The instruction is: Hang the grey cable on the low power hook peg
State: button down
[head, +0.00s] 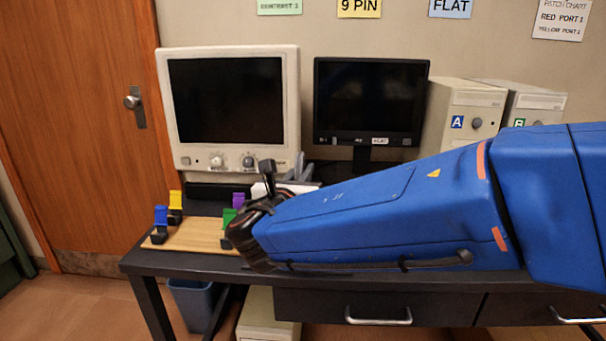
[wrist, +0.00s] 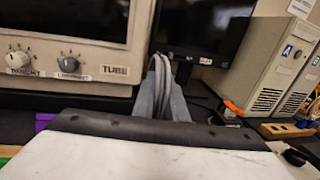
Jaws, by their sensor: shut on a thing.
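The grey cable (wrist: 160,68) shows in the wrist view as a narrow bundle of loops standing up between the two grey fingers of my gripper (wrist: 163,102). My gripper is shut on it. In the head view my gripper (head: 298,168) is a small grey shape above the desk, in front of the gap between the two monitors. My blue arm hides most of it, and I cannot make out the cable apart from the fingers there. I see no hook peg that I can identify in either view.
A cream monitor (head: 293,100) and a black monitor (head: 317,100) stand on the dark desk (head: 150,262). A wooden board (head: 197,240) with coloured clips lies at the left. Computer cases A (head: 438,118) and B (head: 550,102) stand at the right. A blue bin (head: 190,300) sits below.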

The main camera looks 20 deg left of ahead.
jog(key=shift+f, duration=0.2)
jog(key=c, duration=1.8)
grip_release()
jog(key=shift+o, duration=0.2)
jog(key=shift+f, duration=0.2)
jog(key=s+r, duration=0.1)
jog(key=s, duration=1.6)
jog(key=shift+s+d+r, duration=0.15)
jog(key=shift+s+d, duration=0.05)
jog(key=shift+d, duration=0.25)
jog(key=shift+s, duration=0.1)
